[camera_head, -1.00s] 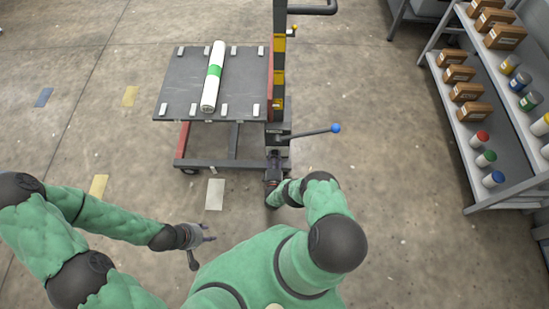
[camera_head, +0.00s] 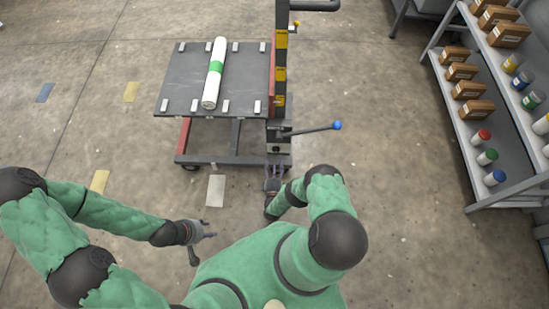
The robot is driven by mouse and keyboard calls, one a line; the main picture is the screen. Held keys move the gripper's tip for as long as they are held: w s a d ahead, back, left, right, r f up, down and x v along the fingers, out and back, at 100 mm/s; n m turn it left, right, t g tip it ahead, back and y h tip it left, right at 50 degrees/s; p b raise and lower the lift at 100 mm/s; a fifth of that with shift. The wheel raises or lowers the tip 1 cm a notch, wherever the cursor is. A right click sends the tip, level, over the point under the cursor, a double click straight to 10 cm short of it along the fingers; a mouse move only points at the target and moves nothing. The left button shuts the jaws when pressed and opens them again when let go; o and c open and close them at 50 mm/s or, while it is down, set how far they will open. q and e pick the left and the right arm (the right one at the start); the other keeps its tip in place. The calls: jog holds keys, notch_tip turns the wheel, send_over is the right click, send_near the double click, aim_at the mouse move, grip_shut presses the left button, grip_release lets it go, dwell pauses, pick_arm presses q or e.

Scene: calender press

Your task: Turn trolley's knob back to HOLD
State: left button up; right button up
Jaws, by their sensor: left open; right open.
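The trolley has a dark flat deck (camera_head: 180,95) with white pads along its edges and a dark upright post at its right. A grey box (camera_head: 281,143) sits low on the post. A small dark spot on its front may be the knob, but its setting is too small to read. A lever with a blue ball (camera_head: 336,125) sticks out to the right above it. My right gripper (camera_head: 275,172) is open, just in front of and below the box, with a visible gap. My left gripper (camera_head: 208,233) is open and empty over the floor at lower left.
A shelf rack (camera_head: 478,150) with boxes and capped jars stands at right. The floor between trolley and rack is clear. A pale floor patch (camera_head: 215,190) lies between my grippers.

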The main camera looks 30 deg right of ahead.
jog(key=shift+v, duration=2.65)
jog(key=shift+w+a, duration=0.1)
jog(key=shift+w, duration=0.05)
jog(key=w+a+r+m+g+y+p, duration=0.2)
jog(key=w+a+m+g+y, duration=0.15)
jog(key=w+y, duration=0.35)
jog(key=a+r+m+g+y+p, duration=0.2)
jog(key=a+r+m+g, duration=0.15)
jog(key=r, duration=0.25)
jog(key=s+a+r+m+g+y+p, duration=0.1)
jog(key=s+a+r+m+g+y, duration=0.1)
jog(key=s+r, duration=0.9)
jog(key=s+a+r+m+g+y+p, duration=0.2)
jog(key=s+a+r+m+g, duration=0.3)
jog(key=s+r, duration=0.5)
jog(key=shift+s+a+r+g, duration=0.4)
jog(key=shift+a+r+g, duration=0.1)
jog(key=shift+a+r, duration=0.45)
